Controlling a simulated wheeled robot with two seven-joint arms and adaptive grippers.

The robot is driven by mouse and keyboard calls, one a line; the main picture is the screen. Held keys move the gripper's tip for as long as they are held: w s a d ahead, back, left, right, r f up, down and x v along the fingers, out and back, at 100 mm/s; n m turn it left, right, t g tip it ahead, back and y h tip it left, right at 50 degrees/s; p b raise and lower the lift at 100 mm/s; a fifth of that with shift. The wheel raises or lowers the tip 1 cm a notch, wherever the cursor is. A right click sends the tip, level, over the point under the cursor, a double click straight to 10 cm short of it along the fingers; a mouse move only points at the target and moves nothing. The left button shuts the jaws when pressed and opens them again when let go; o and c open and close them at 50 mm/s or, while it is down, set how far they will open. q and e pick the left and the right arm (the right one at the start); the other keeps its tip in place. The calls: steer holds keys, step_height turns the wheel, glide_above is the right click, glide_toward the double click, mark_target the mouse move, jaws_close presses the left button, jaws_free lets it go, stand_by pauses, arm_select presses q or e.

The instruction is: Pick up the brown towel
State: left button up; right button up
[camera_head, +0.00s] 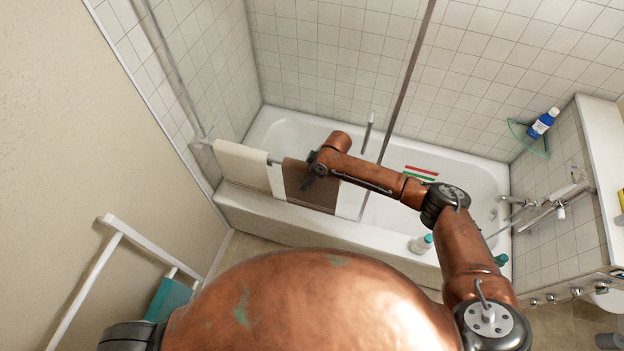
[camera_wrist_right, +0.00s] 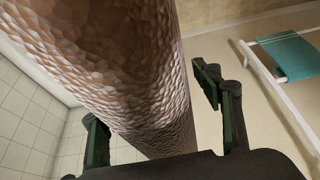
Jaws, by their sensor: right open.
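The brown towel (camera_head: 306,192) hangs over a rail at the near side of the bathtub, partly covered by my right arm in the head view. My right gripper (camera_head: 312,178) is at the towel's upper part, close to the rail. In the right wrist view the towel (camera_wrist_right: 125,70) is a large, rough brown surface running between the two spread fingers of my right gripper (camera_wrist_right: 150,100). The gripper is open, with one finger on either side of the towel. A gap shows at the right finger; contact at the left finger is unclear. My left gripper is not in view.
A cream towel (camera_head: 242,165) hangs left of the brown one on the same rail. The white bathtub (camera_head: 262,222) lies behind. A white rack (camera_head: 88,285) with a teal towel (camera_head: 168,299) is at the left wall. A blue bottle (camera_head: 542,123) stands on a corner shelf.

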steer(key=shift+a+f, duration=0.1)
steer(key=shift+f, duration=0.25)
steer(key=shift+f, duration=0.25)
steer(key=c, duration=1.3)
steer(key=shift+c, duration=0.2)
steer(key=shift+r, duration=0.15)
